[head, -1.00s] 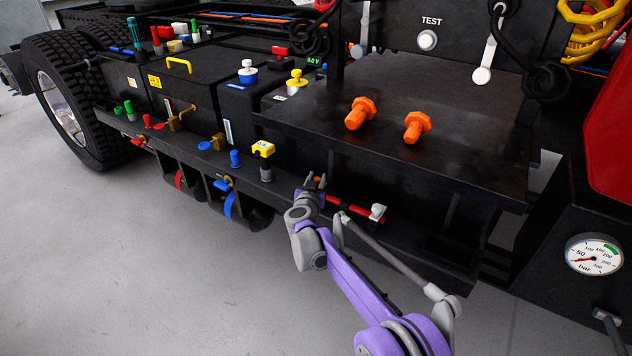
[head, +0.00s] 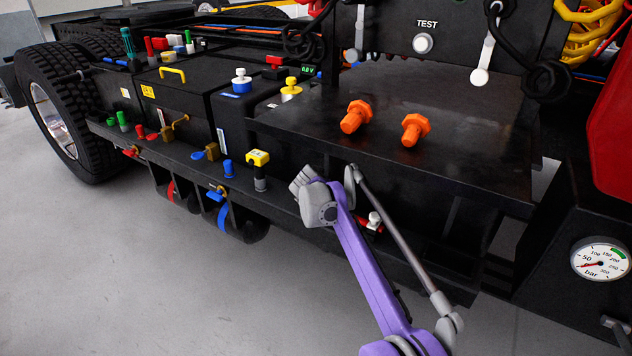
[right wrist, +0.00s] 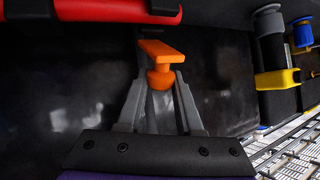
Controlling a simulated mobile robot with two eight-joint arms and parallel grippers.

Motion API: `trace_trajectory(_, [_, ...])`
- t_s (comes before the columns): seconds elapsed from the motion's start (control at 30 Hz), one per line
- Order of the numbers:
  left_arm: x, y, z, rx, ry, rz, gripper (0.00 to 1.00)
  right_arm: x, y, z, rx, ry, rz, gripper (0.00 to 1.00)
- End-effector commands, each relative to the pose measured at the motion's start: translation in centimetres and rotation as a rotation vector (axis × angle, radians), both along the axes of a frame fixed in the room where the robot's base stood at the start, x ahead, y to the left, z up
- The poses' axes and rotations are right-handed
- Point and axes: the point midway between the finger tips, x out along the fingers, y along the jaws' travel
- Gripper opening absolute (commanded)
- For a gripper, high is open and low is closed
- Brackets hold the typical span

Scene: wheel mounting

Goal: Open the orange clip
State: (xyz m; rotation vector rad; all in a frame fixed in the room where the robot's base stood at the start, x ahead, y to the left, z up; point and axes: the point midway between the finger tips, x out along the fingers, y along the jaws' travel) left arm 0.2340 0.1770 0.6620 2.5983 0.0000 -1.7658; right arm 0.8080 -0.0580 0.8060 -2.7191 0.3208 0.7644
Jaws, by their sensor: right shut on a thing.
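The orange clip (right wrist: 160,60) shows in the right wrist view. It has a flat bar on top and a rounded part below. My right gripper (right wrist: 160,84) is shut on the rounded part, one grey finger on each side, with the bar standing clear above the fingertips. In the head view my right wrist is at the front edge of the black chassis. There the fingers and the clip are hidden. My left gripper is not in view.
A red bar (right wrist: 118,10) lies close by at the top left of the wrist view. A black shelf with two orange bolts (head: 354,117) is above right. Open floor lies in front.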

Motion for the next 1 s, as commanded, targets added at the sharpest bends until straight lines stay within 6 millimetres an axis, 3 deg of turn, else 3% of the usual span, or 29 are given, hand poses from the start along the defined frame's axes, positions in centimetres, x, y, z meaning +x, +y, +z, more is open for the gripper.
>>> trace_trajectory(0.3, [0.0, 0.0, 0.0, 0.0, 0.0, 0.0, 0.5, 0.0, 0.0, 0.0, 0.001, 0.0, -0.001, 0.0])
trace_trajectory(0.33, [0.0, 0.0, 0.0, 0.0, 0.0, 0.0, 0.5, 0.0, 0.0, 0.0, 0.001, 0.0, -0.001, 0.4])
trace_trajectory(0.47, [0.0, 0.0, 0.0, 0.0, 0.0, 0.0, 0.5, 0.0, 0.0, 0.0, 0.0, 0.0, -0.001, 0.63])
trace_trajectory(0.83, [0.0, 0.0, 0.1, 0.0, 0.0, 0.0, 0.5, -0.2, 0.0, 0.1, 0.001, 0.0, -0.001, 0.65])
trace_trajectory(1.0, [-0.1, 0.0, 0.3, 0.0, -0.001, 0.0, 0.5, -1.5, 0.2, 1.1, 0.001, 0.0, -0.001, 0.65])
